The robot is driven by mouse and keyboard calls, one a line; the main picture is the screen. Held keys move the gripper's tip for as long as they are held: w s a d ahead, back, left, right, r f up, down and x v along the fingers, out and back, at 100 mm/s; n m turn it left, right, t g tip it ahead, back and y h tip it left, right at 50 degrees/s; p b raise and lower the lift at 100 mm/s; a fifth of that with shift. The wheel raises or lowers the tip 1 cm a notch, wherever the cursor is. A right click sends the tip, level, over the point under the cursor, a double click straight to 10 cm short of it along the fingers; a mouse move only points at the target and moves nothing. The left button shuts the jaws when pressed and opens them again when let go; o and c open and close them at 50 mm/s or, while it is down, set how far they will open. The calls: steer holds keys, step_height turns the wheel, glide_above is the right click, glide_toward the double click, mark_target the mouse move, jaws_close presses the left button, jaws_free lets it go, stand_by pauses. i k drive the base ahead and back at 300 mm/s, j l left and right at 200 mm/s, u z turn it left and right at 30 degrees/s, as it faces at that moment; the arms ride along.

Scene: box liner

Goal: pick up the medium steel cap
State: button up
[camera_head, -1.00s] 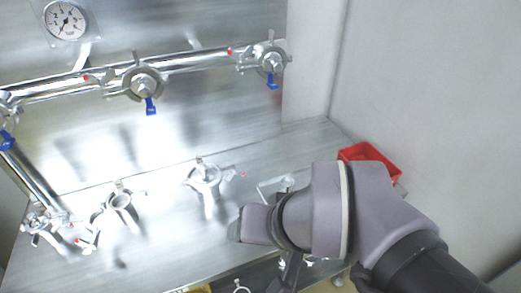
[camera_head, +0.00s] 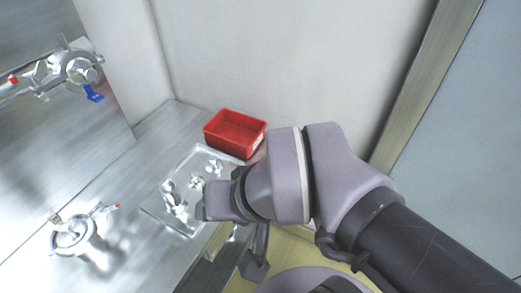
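Several small steel parts lie on a shallow clear or metal tray (camera_head: 155,211) on the steel bench. They include a small piece at the back (camera_head: 214,167), a piece in the middle (camera_head: 197,182) and a larger piece nearer the front (camera_head: 174,203). Which of these is the medium steel cap I cannot tell. My arm reaches in from the lower right, and its wrist covers the tray's right side.
A red open bin (camera_head: 234,133) stands behind the tray, near the white wall. A pipe clamp fitting (camera_head: 73,236) stands on the bench at lower left, and a pipe valve with a blue handle (camera_head: 78,70) is at upper left. The bench between fitting and tray is clear.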

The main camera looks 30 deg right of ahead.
mark_target(215, 165)
steer(key=z, duration=0.15)
steer(key=u, duration=2.1)
steer(key=z, duration=2.1)
steer(key=i+l+u, duration=0.35)
steer(key=l, duration=0.3)
steer(key=i+l+u, duration=0.15)
steer(key=l, duration=0.25)
steer(key=i+l+u, duration=0.15)
steer(key=i+l, duration=0.1)
steer(key=l, duration=0.1)
